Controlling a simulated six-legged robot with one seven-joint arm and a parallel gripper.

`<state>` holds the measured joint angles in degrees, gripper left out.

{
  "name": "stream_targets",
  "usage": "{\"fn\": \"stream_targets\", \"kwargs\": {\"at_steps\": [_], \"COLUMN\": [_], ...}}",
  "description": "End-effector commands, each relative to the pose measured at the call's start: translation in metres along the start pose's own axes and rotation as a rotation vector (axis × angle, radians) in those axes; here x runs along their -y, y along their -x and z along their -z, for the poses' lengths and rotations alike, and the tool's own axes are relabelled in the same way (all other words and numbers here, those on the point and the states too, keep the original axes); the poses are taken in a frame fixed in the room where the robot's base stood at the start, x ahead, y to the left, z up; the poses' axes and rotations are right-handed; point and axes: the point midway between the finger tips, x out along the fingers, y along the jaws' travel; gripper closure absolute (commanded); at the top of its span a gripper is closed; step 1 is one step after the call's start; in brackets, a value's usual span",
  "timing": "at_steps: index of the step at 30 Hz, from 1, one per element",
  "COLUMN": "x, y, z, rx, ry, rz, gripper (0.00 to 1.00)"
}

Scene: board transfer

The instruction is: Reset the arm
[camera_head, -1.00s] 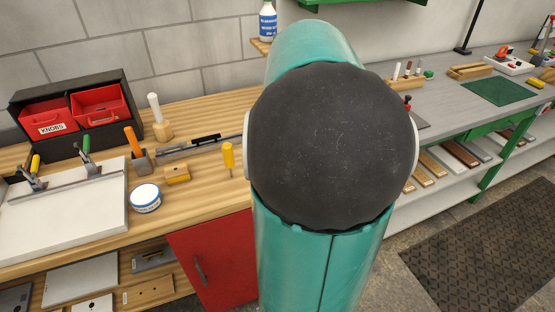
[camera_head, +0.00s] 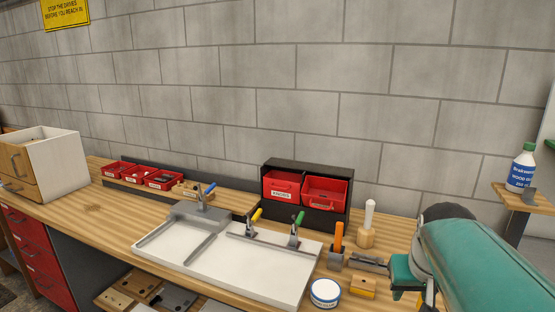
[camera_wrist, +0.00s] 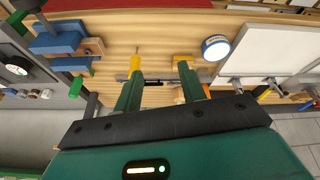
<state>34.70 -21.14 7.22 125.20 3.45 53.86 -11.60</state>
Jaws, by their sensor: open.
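My teal arm (camera_head: 475,265) enters at the lower right of the head view, and its body hides most of my gripper there. The fingers point over the wooden bench top (camera_wrist: 110,30), and a dark metal bar shows past the tips. No held thing shows.
A white clamping board (camera_head: 235,270) with toggle clamps lies on the bench. A white tin (camera_head: 325,292), a tool with an orange handle (camera_head: 338,238), a red-drawer box (camera_head: 307,195) and a bottle (camera_head: 522,168) on a small shelf stand nearby. A blue vise (camera_wrist: 58,40) shows in the wrist view.

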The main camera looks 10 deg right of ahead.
Motion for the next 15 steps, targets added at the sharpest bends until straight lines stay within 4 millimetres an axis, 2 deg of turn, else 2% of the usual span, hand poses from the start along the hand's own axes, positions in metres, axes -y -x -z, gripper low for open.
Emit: {"fn": "stream_targets", "kwargs": {"at_steps": [1,6,12,15], "x": [0.022,0.074,0.117,0.128], "y": [0.006,0.018,0.025,0.026], "z": [-0.01,-0.046,-0.092,-0.108], "rx": [-0.018,-0.061,-0.106,-0.117], "ry": [0.037,0.126,0.218,0.246], "rz": [0.014,0.066,0.144,0.172], "gripper": [0.6,0.6,0.6,0.6]}}
